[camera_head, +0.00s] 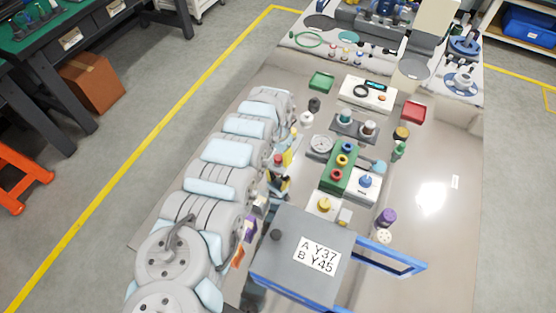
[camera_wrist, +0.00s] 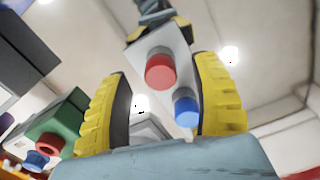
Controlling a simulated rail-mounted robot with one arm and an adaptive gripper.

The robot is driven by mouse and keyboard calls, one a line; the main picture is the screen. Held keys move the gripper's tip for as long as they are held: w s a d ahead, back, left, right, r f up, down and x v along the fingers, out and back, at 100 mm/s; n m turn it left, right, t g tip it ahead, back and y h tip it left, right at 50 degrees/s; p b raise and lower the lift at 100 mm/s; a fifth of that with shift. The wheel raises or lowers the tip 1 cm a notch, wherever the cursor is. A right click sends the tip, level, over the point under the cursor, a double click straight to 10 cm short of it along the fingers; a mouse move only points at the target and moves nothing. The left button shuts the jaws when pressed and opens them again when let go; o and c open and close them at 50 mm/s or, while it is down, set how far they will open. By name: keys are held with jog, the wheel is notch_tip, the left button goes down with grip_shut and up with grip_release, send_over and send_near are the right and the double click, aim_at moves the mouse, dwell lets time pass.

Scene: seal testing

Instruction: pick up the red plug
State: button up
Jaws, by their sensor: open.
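A red plug (camera_wrist: 160,70) stands out from a pale grey block (camera_wrist: 168,45) in the wrist view. A blue plug (camera_wrist: 187,108) sits on the same block, just below and to the right. My gripper (camera_wrist: 162,75) has its two yellow fingers apart, one on each side of the block. The red plug appears between the fingers, with a visible gap on both sides; I see no contact. In the head view, a small red top (camera_head: 277,160) shows beside my yellow fingers (camera_head: 284,172), and my arm hides much of that spot.
A green block (camera_head: 341,168) with red, yellow and blue rings stands right of my gripper. The table's right side (camera_head: 440,170) is mostly clear.

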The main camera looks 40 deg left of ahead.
jog(key=shift+a+f, duration=0.1)
jog(key=shift+f, duration=0.65)
jog(key=c, duration=1.2)
jog(key=shift+o, duration=0.2)
